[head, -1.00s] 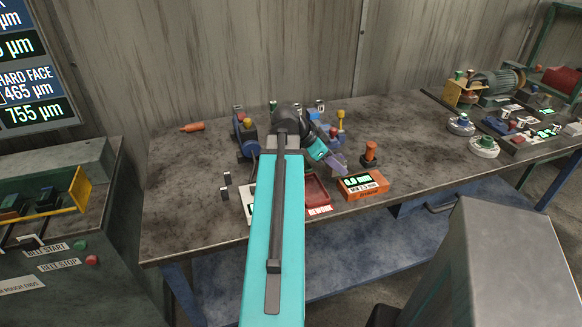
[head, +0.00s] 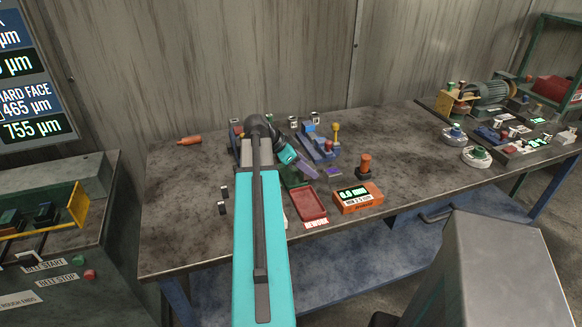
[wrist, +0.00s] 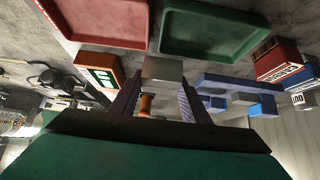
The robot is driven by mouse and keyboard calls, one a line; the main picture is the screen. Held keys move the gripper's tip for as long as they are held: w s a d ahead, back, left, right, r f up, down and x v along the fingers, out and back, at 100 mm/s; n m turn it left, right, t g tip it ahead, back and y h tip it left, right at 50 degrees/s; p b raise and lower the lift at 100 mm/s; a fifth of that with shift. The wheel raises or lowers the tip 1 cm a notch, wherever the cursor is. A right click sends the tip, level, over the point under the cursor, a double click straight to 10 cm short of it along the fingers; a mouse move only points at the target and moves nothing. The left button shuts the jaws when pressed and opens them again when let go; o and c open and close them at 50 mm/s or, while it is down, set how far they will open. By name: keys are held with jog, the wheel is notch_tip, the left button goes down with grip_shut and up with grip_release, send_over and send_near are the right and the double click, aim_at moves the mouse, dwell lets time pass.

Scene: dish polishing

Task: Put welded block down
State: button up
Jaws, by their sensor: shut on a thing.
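The welded block shows as a light grey block (wrist: 163,70) at the fingertips in the wrist view. My gripper (wrist: 161,92) is shut on it between two purple fingers. In the head view, my gripper (head: 308,172) is over the table by the green tray (head: 292,177), and the block cannot be made out there. In the wrist view, the green tray (wrist: 215,30) and the red tray (wrist: 105,25) lie beyond the block. The block looks apart from both trays.
The red tray (head: 312,208) has a REWORK label in front. An orange gauge box (head: 358,198) stands right of it, with an orange-topped post (head: 364,169) behind. A blue fixture (head: 318,146) stands behind my gripper.

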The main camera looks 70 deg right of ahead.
jog(key=p, duration=0.2)
send_over(292, 177)
jog(key=shift+w+d+f, duration=0.1)
jog(key=shift+f, duration=0.15)
jog(key=shift+f, duration=0.1)
jog(key=shift+f+p, duration=0.65)
jog(key=shift+f, duration=1)
jog(key=shift+f, duration=0.15)
jog(key=o, duration=1.4)
jog(key=shift+r, duration=0.2)
jog(key=b+v, duration=0.3)
jog(key=v, duration=0.9)
jog(key=shift+b, duration=0.35)
jog(key=shift+f, duration=0.15)
